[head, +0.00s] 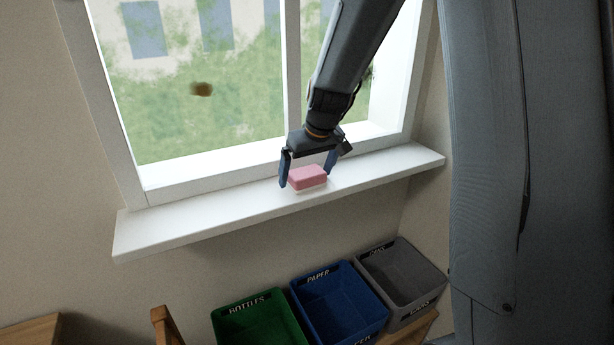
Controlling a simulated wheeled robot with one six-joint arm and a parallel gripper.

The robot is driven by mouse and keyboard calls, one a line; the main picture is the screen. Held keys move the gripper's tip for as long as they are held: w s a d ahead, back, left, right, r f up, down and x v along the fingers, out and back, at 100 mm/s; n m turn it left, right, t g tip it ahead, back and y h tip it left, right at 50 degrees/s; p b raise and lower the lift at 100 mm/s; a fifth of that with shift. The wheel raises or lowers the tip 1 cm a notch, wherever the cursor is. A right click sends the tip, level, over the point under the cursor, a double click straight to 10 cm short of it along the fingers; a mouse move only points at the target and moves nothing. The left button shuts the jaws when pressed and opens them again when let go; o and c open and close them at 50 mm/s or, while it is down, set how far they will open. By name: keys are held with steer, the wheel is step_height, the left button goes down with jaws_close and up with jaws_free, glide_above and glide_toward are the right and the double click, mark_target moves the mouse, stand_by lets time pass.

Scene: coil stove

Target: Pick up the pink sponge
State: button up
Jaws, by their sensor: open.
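The pink sponge (308,177) lies on the white window sill (200,221), toward its right half. It has a pink top and a paler lower layer. My gripper (308,178) reaches down from above and is open, with one dark blue finger to the left of the sponge and the other to its right. The left finger looks very close to the sponge's left end. I cannot tell whether either finger touches it.
The window frame (292,70) rises behind the sill. Below stand a green bin (247,302) marked BOTTLES, a blue bin (318,278) marked PAPER and a grey bin (380,253). The sill left of the sponge is bare. Wooden furniture (30,333) shows at lower left.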

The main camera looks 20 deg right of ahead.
mark_target(306, 171)
steer(key=shift+f, duration=0.1)
steer(key=c, duration=1.1)
step_height(306, 171, up, 10)
steer(key=shift+r+b, duration=0.1)
steer(key=shift+b, duration=1.1)
